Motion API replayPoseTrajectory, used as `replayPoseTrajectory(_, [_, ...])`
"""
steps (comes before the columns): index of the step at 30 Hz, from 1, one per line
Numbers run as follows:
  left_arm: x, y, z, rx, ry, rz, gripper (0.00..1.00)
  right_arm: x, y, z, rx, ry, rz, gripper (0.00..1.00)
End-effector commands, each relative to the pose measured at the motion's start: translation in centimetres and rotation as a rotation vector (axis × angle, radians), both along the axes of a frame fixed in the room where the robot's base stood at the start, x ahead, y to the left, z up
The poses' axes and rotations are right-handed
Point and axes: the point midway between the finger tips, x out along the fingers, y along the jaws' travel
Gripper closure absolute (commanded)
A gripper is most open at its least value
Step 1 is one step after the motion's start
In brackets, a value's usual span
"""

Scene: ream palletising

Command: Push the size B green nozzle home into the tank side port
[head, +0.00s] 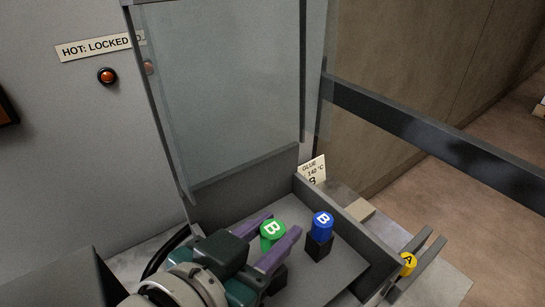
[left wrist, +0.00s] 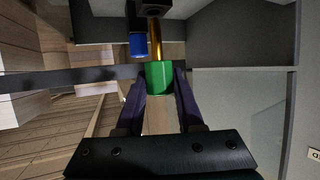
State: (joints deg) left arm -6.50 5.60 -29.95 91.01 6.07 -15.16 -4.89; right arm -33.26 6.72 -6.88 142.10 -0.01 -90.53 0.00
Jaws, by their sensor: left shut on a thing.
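The green nozzle (head: 272,231), marked B on its cap, is between the purple fingers of my left gripper (head: 277,238), which is shut on it. The left wrist view shows the green nozzle (left wrist: 159,78) between the left fingers (left wrist: 159,86), with a brass stem (left wrist: 155,38) running from it towards a black block (left wrist: 150,7). I cannot tell whether the stem touches or enters that block. I cannot make out the tank side port in either view. My right gripper is not in view.
A blue nozzle (head: 322,222) marked B stands on a black block (head: 319,246) beside the green one. A yellow nozzle (head: 408,262) marked A sits at a grey fork outside the tray wall (head: 345,221). A clear panel (head: 225,90) stands behind. A sign reads HOT: LOCKED (head: 95,47).

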Motion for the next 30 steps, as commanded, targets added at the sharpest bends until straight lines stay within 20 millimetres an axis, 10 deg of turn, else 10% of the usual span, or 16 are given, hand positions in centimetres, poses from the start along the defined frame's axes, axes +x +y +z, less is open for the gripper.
replayPoseTrajectory(30, [0.0,0.0,-2.6,-0.001,-0.002,0.0,1.0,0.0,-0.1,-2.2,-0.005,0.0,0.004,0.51])
